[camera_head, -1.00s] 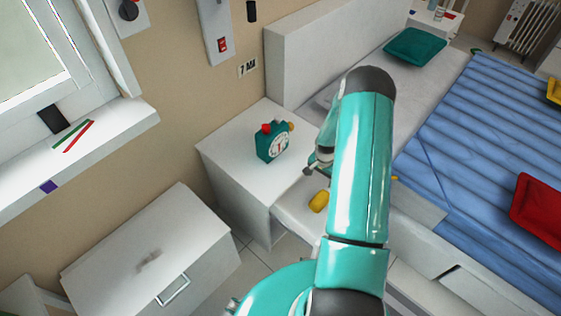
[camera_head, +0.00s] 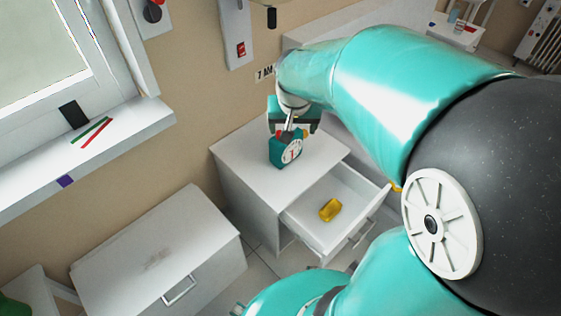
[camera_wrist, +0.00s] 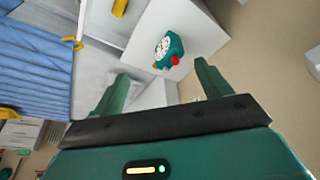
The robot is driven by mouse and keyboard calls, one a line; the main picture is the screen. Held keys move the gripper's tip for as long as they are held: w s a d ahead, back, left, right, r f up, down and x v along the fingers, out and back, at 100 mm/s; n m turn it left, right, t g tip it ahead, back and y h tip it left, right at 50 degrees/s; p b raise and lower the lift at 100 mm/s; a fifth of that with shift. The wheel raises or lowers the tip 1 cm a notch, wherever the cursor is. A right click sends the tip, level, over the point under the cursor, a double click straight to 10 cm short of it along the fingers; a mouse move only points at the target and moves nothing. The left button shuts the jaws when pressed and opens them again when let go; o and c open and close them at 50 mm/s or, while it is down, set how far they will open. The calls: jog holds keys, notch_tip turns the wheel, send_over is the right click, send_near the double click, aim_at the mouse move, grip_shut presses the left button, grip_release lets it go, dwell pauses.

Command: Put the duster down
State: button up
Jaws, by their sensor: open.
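I see no thing that I can name as the duster with certainty. A small yellow object (camera_head: 331,209) lies in the open drawer (camera_head: 312,232) of the white bedside cabinet; it also shows at the top of the wrist view (camera_wrist: 119,7). My arm hides much of the bed in the head view.
The bedside cabinet top (camera_head: 240,150) has free room around the clock. A white chest (camera_head: 160,250) stands at the lower left. A windowsill (camera_head: 60,155) holds red and green sticks. A blue-covered bed (camera_wrist: 38,70) shows in the wrist view.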

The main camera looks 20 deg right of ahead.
jog(key=s+a+r+n+t, duration=0.1)
jog(key=s+a+r+n, duration=0.1)
jog(key=s+a, duration=0.3)
jog(key=s+a+r+n+t+y, duration=0.1)
jog(key=s+a+r+n, duration=0.1)
jog(key=s+a+r, duration=0.3)
jog(key=s, duration=0.4)
jog(key=shift+s+r+n+y, duration=0.15)
jog(key=shift+s+n+y, duration=0.15)
jog(key=shift+s+n, duration=0.1)
jog(key=shift+d, duration=0.15)
